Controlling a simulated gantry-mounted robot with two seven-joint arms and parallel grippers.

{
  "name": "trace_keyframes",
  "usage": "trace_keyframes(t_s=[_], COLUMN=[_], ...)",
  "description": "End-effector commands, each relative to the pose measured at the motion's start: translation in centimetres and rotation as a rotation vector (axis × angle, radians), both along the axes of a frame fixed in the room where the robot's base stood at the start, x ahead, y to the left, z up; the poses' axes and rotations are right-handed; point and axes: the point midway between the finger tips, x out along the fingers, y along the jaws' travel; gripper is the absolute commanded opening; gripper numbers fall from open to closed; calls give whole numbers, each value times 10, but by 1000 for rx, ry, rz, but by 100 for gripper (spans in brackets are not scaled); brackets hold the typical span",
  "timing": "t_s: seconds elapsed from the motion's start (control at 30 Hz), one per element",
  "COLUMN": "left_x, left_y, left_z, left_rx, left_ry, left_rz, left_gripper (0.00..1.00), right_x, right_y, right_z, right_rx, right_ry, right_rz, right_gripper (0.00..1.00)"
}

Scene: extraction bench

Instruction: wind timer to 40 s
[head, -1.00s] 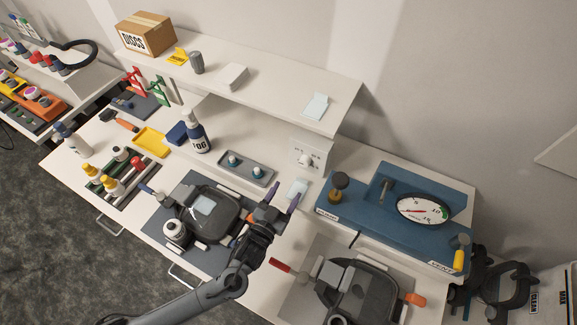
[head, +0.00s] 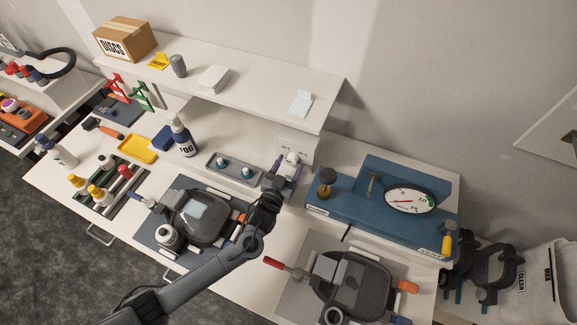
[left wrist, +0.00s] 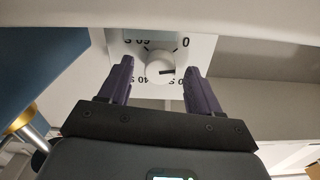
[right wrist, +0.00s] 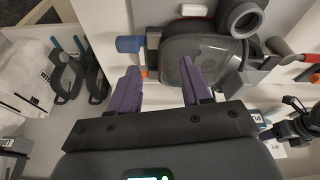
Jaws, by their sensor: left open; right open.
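The timer is a white plate with a round white knob on the wall under the shelf; its knob (head: 291,158) shows in the head view. In the left wrist view the knob (left wrist: 160,64) sits between and beyond my fingertips, upside down, with 0, 40 S and 60 S marks around it. A dark pointer line on the knob points right in that view. My left gripper (head: 285,174) is open in front of the timer; its fingers (left wrist: 157,78) are on either side, apparently not touching it. My right gripper (right wrist: 160,88) is open and empty, outside the head view.
The shelf (head: 225,85) overhangs the timer. A blue gauge station (head: 350,215) stands to the right, a grey tray (head: 235,167) to the left. A dark lidded device (right wrist: 190,50) lies beyond my right fingers.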

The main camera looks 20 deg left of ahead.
Motion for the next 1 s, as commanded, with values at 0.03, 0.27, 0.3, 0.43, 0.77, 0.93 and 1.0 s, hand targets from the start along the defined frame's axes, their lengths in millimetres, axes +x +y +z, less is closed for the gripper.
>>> trace_keyframes(t_s=[0.03, 0.27, 0.3, 0.43, 0.77, 0.93, 1.0], left_x=[0, 0, 0, 0, 0, 0, 0], left_y=[0, 0, 0, 0, 0, 0, 0], left_z=[0, 0, 0, 0, 0, 0, 0], left_rx=[0, 0, 0, 0, 2, 1, 1], left_ry=[0, 0, 0, 0, 0, 0, 0], left_rz=[0, 0, 0, 0, 0, 0, 0], left_gripper=[63, 43, 37, 17, 8, 8, 8], right_x=[0, 0, 0, 0, 0, 0, 0], right_y=[0, 0, 0, 0, -2, -2, -2], right_z=[0, 0, 0, 0, 0, 0, 0], right_rx=[0, 0, 0, -1, -8, -8, -8], right_ry=[0, 0, 0, -1, -1, -1, -1], right_rz=[0, 0, 0, 2, 7, 6, 6], right_gripper=[48, 48, 48, 48, 48, 48, 48])
